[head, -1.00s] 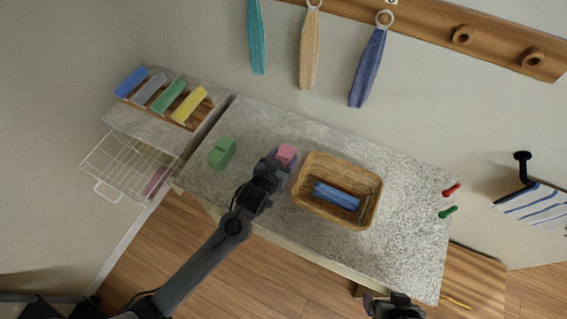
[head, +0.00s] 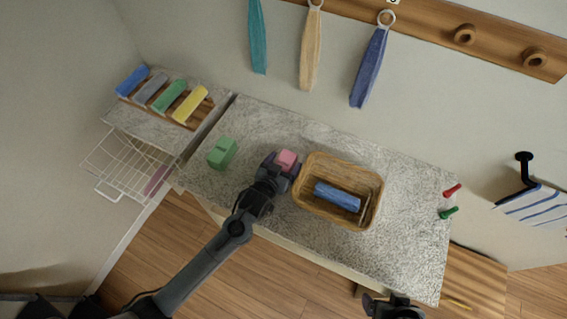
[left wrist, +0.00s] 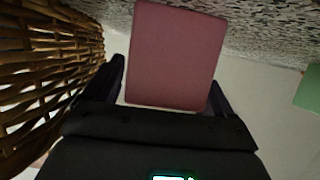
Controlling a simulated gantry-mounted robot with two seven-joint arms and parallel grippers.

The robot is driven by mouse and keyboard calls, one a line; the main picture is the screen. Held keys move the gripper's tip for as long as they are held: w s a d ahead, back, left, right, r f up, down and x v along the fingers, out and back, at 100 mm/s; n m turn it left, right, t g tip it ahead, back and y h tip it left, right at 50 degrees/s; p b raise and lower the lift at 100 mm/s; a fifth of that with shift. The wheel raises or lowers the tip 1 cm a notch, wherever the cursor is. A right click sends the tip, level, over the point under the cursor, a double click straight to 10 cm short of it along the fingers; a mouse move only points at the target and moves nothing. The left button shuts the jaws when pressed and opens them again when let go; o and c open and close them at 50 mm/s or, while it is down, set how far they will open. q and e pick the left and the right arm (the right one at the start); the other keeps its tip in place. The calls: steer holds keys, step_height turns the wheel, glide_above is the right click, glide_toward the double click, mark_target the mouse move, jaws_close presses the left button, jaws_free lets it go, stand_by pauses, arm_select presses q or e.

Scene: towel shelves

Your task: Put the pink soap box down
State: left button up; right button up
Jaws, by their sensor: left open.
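The pink soap box (head: 287,159) is on the stone counter, just left of the wicker basket. My left gripper (head: 281,164) is open, with its fingers on either side of the box. In the left wrist view, the pink box (left wrist: 174,55) stands between the spread fingers. A gap shows at the left finger, and the right finger is close beside the box.
The wicker basket (head: 312,204) holds a blue rolled towel (head: 337,196) and stands close to my left gripper. A green box (head: 222,153) is to the left. Red (head: 452,190) and green (head: 449,213) items lie at the right end. The counter's back strip is clear.

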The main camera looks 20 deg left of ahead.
arm_select(q)
steer(key=shift+r, duration=0.1)
steer(key=shift+s+r, duration=0.1)
steer(key=shift+s, duration=0.05)
steer(key=s+a+g, duration=0.1)
steer(key=s, duration=0.5)
steer(key=s+a+r+g, duration=0.1)
steer(key=s+g, duration=0.1)
steer(key=s, duration=0.4)
steer(key=s+a+r+g, duration=0.1)
steer(key=s, duration=0.5)
steer(key=shift+s+a+r+g, duration=0.15)
steer(key=shift+s+g, duration=0.05)
steer(key=shift+g, duration=0.2)
steer(key=s+a+g+y, duration=0.1)
steer(key=s+a+g, duration=0.2)
steer(key=s, duration=0.7)
steer(key=shift+s+a+m+g, duration=0.3)
steer(key=shift+m+g, duration=0.1)
steer(key=shift+g, duration=0.6)
steer(key=shift+r, duration=0.1)
